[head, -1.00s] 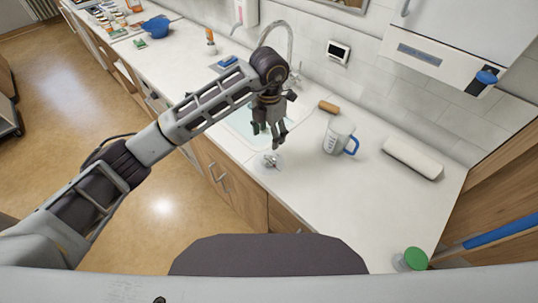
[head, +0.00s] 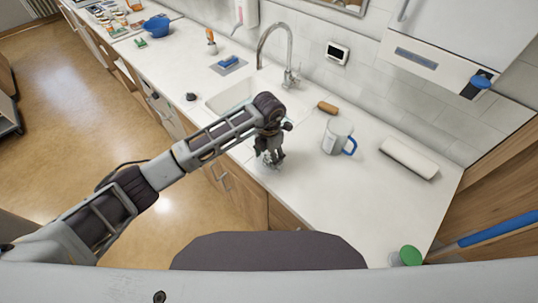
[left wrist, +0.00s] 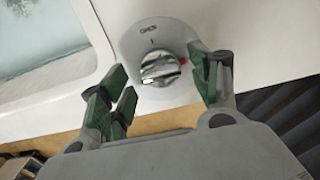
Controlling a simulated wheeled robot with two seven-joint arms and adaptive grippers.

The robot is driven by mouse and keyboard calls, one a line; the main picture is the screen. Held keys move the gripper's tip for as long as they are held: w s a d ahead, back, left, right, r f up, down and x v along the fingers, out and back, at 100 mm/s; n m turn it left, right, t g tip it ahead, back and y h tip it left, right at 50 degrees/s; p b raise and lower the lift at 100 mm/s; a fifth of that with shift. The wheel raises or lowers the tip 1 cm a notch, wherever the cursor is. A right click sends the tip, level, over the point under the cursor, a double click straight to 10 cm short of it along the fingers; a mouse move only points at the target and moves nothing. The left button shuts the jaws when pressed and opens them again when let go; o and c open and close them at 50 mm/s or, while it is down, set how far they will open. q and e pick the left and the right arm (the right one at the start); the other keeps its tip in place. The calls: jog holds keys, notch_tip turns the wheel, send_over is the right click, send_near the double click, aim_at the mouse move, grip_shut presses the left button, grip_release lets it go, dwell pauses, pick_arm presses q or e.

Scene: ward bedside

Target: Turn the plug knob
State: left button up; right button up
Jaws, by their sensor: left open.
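The plug knob (left wrist: 160,66) is a grey ridged metal knob on a round light-grey base, with the word "OPEN" and a small mark above it and a red mark at its right. In the left wrist view it lies between the green-padded fingers of my left gripper (left wrist: 165,90), which is open around it. In the head view my left gripper (head: 270,158) points down over the knob at the counter's front edge and largely hides it. I cannot tell whether the fingers touch the knob. My right gripper is not in view.
The sink (head: 232,95) with its curved tap (head: 289,48) lies just behind the left gripper. A measuring jug (head: 336,137) with a blue handle stands to the right, near a wooden-coloured brush (head: 327,107). A white roll (head: 409,158) lies farther right.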

pick_arm(q)
jog(key=shift+f, duration=0.2)
jog(key=c, duration=1)
